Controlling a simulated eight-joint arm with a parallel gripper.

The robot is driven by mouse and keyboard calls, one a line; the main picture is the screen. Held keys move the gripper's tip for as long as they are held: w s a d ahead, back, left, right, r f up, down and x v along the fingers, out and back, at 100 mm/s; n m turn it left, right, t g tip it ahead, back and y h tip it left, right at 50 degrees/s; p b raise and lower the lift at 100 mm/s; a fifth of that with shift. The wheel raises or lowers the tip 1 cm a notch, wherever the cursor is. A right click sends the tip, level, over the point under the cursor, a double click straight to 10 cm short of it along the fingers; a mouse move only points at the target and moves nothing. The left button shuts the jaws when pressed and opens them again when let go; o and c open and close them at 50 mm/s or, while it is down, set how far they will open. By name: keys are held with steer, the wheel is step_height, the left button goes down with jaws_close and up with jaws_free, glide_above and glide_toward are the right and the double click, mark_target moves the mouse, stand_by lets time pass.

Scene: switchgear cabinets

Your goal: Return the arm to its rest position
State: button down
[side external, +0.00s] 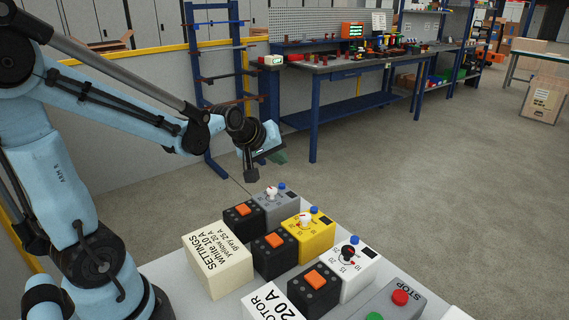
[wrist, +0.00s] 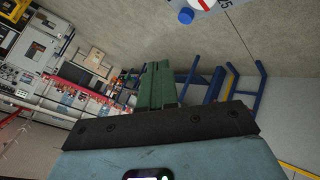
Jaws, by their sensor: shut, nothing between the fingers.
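My gripper (side external: 278,157) is at the end of my light blue arm, raised above the far end of the bench with the switch boxes and touching none of them. In the wrist view its two green fingers (wrist: 157,86) lie side by side, shut, with nothing held. My arm reaches in from the left of the side view, its forearm sloping down to the right.
Below stand a grey box (side external: 279,209), a yellow box (side external: 318,240) and a white box (side external: 360,278) with knobs, black boxes with orange buttons (side external: 274,241), a settings block (side external: 218,264) and a stop box (side external: 385,304). A blue rack (side external: 216,85) stands behind. Open floor lies right.

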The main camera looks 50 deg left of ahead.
steer(key=shift+r, duration=0.45)
steer(key=shift+d, duration=0.1)
steer(key=s+d+m, duration=0.3)
steer(key=s+d, duration=0.1)
steer(key=s+d+m+g+h, duration=0.1)
steer(key=s+d+m, duration=0.3)
steer(key=s+d+m+g+h, duration=0.1)
steer(key=s+d+m, duration=0.3)
steer(key=shift+f, duration=0.3)
stand_by(0.8)
